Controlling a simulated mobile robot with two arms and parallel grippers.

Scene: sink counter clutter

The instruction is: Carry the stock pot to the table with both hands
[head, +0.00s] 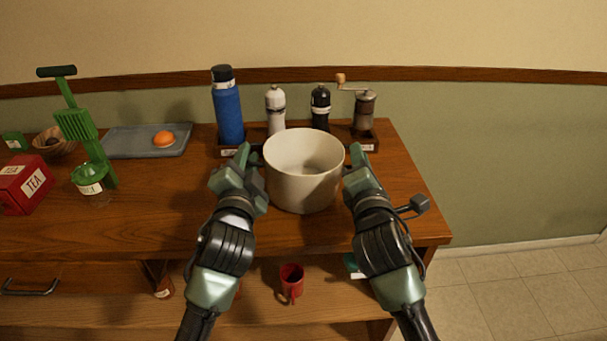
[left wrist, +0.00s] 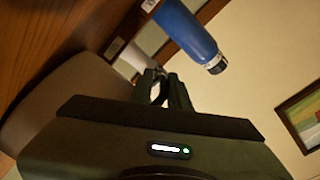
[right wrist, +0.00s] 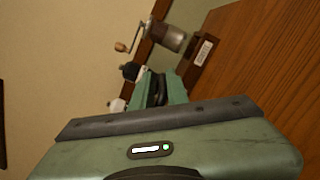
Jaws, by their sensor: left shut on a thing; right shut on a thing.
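The stock pot (head: 303,188) is a cream, round, open pot at the right part of the wooden counter (head: 150,215), upright. Whether its base touches the wood is hard to tell. My left gripper (head: 247,160) is at the pot's left side and shut on it. My right gripper (head: 353,160) is at the pot's right side and shut on it. The pot's handles are hidden by my grippers. In the left wrist view the left fingers (left wrist: 160,90) show ahead of the wrist; in the right wrist view the right fingers (right wrist: 157,88) show likewise.
Behind the pot stand a blue bottle (head: 228,108), a white mill (head: 275,105), a black mill (head: 320,105) and a grinder (head: 364,110) in a low rack. A grey tray (head: 120,145) and red tea box (head: 22,188) lie left. A red mug (head: 291,280) sits below. Open floor is right.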

